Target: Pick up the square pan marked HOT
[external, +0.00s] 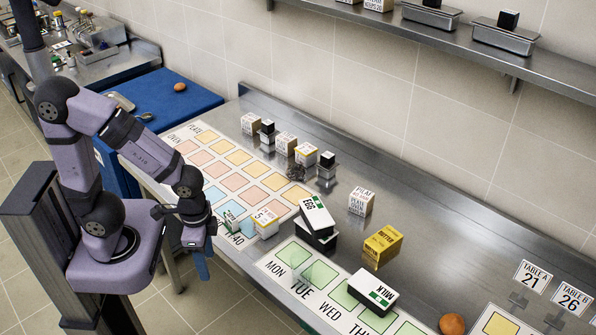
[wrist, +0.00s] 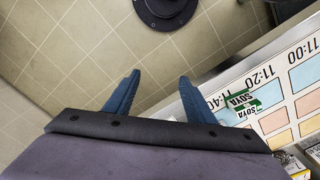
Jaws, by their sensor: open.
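No pan with a readable HOT mark shows in either view. Two metal pans with black blocks on top, the left pan (external: 432,16) and the right pan (external: 503,40), stand on the wall shelf in the external view. Their lettering cannot be read. My gripper (external: 201,266) hangs beside the counter's front edge, low and far from that shelf. In the wrist view my gripper (wrist: 158,92) has its blue fingers spread, with only floor between them.
The steel counter (external: 450,215) holds a printed chart (external: 183,137), an EGG carton (external: 317,215), a MILK carton (external: 372,290), a yellow butter box (external: 383,245) and a brown ball (external: 452,324). Small boxes stand behind the chart. A SOYA carton (wrist: 240,98) stands near my gripper.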

